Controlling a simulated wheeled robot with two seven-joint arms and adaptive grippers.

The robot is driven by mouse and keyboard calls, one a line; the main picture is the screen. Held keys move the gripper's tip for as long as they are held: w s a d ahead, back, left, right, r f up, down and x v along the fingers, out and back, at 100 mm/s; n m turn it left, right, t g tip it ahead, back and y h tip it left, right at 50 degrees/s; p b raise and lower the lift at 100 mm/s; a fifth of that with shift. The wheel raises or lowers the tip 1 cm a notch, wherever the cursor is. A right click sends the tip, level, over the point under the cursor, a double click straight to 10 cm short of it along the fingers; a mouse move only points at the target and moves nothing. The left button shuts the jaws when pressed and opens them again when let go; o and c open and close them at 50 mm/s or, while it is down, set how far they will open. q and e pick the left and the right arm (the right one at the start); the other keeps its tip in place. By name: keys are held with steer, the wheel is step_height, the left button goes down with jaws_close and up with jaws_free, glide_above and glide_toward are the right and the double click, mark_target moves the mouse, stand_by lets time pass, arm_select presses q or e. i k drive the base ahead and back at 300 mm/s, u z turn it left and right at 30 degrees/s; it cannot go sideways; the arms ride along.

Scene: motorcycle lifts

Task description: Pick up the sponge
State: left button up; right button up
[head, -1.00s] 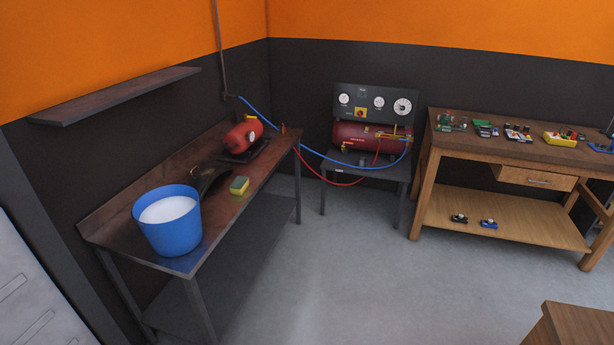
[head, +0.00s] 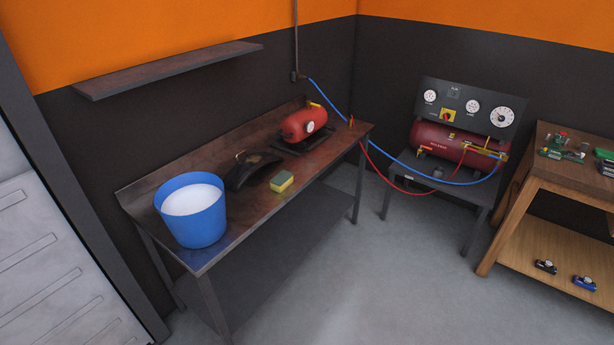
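The sponge (head: 282,181) is a small yellow block with a dark green top. It lies on the dark brown metal workbench (head: 240,228), near the front edge and right of the blue bucket. Neither of my grippers shows in the head view.
A blue bucket (head: 196,225) with whitish contents stands at the bench's left end. A dark curved part (head: 240,172) and a small red tank (head: 303,124) sit behind the sponge. A red compressor (head: 452,143) stands to the right. The grey floor (head: 340,290) in front is clear.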

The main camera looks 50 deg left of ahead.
mark_target(280, 182)
steer(key=u, duration=0.25)
steer(key=i, duration=0.8)
steer(key=u, duration=0.55)
